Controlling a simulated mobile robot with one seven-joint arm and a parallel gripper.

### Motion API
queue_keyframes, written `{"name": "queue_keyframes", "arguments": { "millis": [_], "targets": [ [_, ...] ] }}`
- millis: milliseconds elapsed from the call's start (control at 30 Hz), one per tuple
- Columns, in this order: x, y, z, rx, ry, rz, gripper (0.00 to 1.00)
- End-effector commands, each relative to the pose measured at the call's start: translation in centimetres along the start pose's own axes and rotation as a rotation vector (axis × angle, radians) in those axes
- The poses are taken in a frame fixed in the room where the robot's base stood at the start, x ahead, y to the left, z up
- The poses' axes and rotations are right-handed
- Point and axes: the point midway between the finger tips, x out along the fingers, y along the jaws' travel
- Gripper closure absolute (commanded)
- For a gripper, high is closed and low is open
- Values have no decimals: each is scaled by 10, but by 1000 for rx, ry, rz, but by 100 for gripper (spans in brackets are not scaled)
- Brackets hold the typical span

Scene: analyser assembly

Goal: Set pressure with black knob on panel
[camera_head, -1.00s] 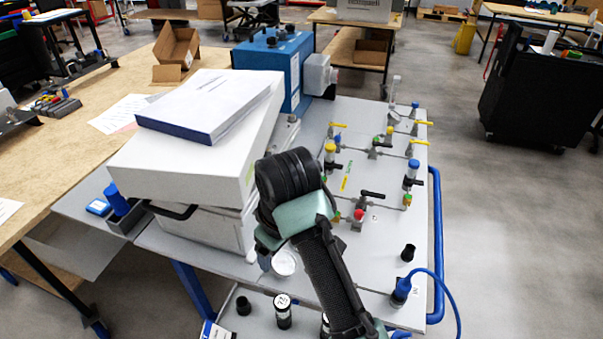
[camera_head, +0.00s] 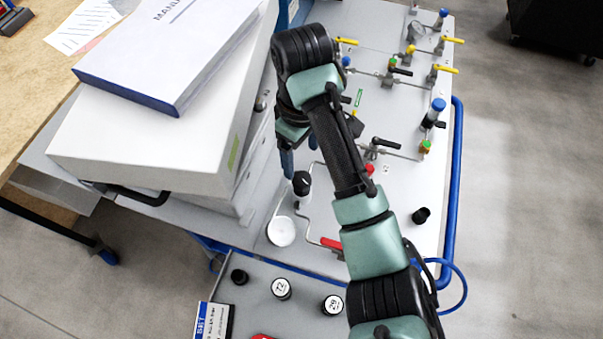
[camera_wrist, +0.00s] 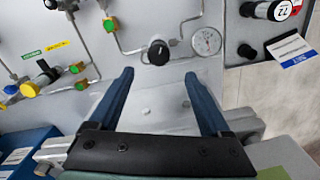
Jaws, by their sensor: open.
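The black knob (camera_wrist: 158,52) stands on the light grey panel (camera_wrist: 150,14) in the wrist view, just beyond and between my fingertips. A round pressure gauge (camera_wrist: 206,41) with a white face is to its right. In the head view the knob (camera_head: 301,183) shows below my blue fingers, with the gauge (camera_head: 281,231) nearer the front. My gripper (camera_wrist: 158,82) is open and empty, its two blue fingers apart. It also shows in the head view (camera_head: 300,158), partly hidden by my arm. I see no contact between fingers and knob.
White boxes with a manual (camera_head: 170,50) on top stand close left of my arm. Valves with yellow handles (camera_head: 452,69) and a blue-capped fitting (camera_head: 434,112) rise from the panel's right. Several black containers (camera_head: 281,288) stand at the front. A blue rail (camera_head: 456,180) edges the right side.

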Motion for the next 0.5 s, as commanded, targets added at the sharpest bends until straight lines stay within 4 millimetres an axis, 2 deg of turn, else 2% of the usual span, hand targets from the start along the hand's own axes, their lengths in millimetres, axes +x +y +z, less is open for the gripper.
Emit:
{"name": "queue_keyframes", "arguments": {
  "millis": [33,200,500],
  "targets": [
    [18,-1,-1,-1,1,-2,19],
    [50,-1,0,0,-2,-2,19],
    [88,0,0,0,-2,0,19]
  ]
}}
